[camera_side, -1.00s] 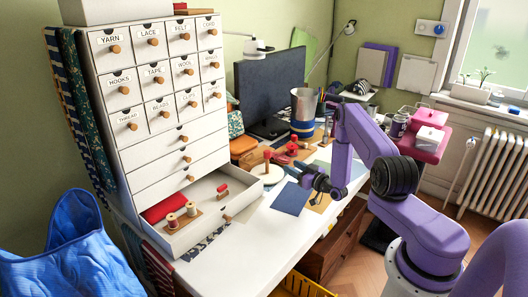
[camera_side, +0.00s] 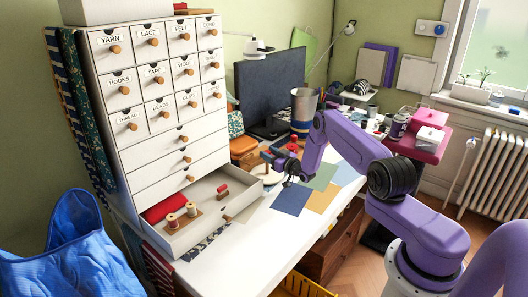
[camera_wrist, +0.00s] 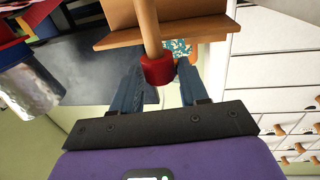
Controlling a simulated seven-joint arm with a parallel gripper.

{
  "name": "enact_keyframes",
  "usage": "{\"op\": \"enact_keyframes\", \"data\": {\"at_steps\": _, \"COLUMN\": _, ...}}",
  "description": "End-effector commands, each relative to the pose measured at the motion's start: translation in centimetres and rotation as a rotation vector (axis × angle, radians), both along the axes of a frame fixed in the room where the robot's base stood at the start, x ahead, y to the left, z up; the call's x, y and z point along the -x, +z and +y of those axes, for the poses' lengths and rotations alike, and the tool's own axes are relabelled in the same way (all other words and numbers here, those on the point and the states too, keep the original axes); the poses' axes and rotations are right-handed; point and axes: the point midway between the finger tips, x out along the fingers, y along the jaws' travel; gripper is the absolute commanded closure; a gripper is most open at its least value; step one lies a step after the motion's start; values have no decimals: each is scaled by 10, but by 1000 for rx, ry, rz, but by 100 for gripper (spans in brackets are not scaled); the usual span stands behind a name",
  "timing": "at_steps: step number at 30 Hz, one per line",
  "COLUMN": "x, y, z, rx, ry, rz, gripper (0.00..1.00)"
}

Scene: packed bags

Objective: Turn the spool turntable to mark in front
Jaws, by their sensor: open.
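The spool turntable (camera_side: 268,178) is a pale round disc on the desk, just right of the open drawer; my gripper covers much of it in the side view. My gripper (camera_side: 272,160) is level and points left over the disc. In the wrist view, my two blue fingers (camera_wrist: 159,62) stand apart on either side of a red collar or knob (camera_wrist: 157,72) on a wooden rod. I cannot tell whether they touch it. A wooden board (camera_wrist: 170,38) lies beyond the rod. I cannot make out a mark on the turntable.
The white drawer cabinet (camera_side: 165,110) stands at left, its open drawer (camera_side: 240,192) holding spools. A dark monitor (camera_side: 268,88), a metal cup (camera_side: 303,108) and a red spool (camera_side: 293,143) are behind my gripper.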

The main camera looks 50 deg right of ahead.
Motion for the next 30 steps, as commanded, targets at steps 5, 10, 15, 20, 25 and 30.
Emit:
{"op": "enact_keyframes", "data": {"at_steps": 5, "x": -19, "y": 0, "z": -2, "rx": 1, "ry": 2, "rz": -1, "gripper": 56}}
{"op": "enact_keyframes", "data": {"at_steps": 10, "x": -30, "y": 0, "z": -4, "rx": -1, "ry": 1, "rz": -1, "gripper": 56}}
{"op": "enact_keyframes", "data": {"at_steps": 15, "x": -34, "y": 0, "z": -4, "rx": -1, "ry": 1, "rz": 0, "gripper": 56}}
{"op": "enact_keyframes", "data": {"at_steps": 20, "x": -34, "y": 0, "z": -4, "rx": -1, "ry": 1, "rz": 0, "gripper": 56}}
{"op": "enact_keyframes", "data": {"at_steps": 25, "x": -34, "y": 0, "z": -4, "rx": -1, "ry": 1, "rz": 0, "gripper": 85}}
{"op": "enact_keyframes", "data": {"at_steps": 30, "x": -34, "y": 0, "z": -4, "rx": -1, "ry": 0, "rz": 0, "gripper": 100}}
